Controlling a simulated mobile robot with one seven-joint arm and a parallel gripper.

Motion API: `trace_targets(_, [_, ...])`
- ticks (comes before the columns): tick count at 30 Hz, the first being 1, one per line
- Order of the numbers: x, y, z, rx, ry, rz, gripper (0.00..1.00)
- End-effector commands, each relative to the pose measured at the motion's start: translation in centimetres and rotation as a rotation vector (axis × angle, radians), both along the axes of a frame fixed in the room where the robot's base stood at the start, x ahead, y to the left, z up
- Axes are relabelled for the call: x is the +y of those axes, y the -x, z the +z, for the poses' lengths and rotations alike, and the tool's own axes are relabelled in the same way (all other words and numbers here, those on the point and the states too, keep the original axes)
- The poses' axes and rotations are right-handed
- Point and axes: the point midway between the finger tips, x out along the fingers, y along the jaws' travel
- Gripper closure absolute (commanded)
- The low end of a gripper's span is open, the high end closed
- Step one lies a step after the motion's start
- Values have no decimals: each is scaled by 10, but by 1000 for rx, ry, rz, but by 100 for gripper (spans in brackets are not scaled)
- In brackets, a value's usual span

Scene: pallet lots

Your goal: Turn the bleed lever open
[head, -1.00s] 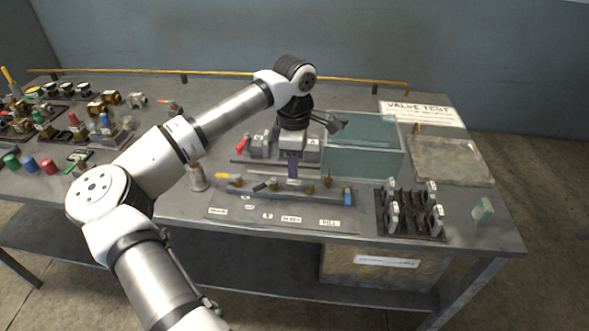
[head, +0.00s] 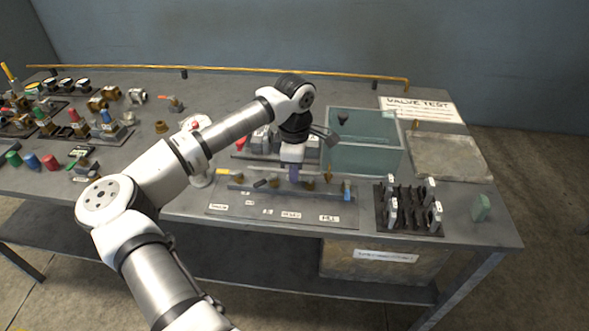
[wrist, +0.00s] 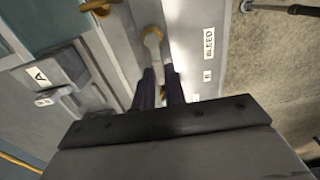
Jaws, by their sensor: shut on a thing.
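The bleed lever (wrist: 154,48) shows in the wrist view as a pale handle with a brass-coloured end, beside the label BLEED (wrist: 208,43). Its near end runs between the two dark fingers of my gripper (wrist: 160,88), which is shut on it. In the head view my gripper (head: 294,174) points down at the grey valve manifold (head: 282,189) near the front of the bench. The gripper hides most of the lever there, so its exact angle is hard to tell.
A clear-walled tank (head: 365,160) stands behind and to the right of the gripper. A dark rack (head: 408,225) with grey clips is at the right front. Valves and coloured caps crowd the left of the bench. A brass rail (head: 230,70) runs along the back.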

Motion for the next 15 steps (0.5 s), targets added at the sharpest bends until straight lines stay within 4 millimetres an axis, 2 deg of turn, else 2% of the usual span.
trace_targets(8, [0,1,-2,-1,0,32,100])
trace_targets(15, [0,6,-5,-2,-2,160,100])
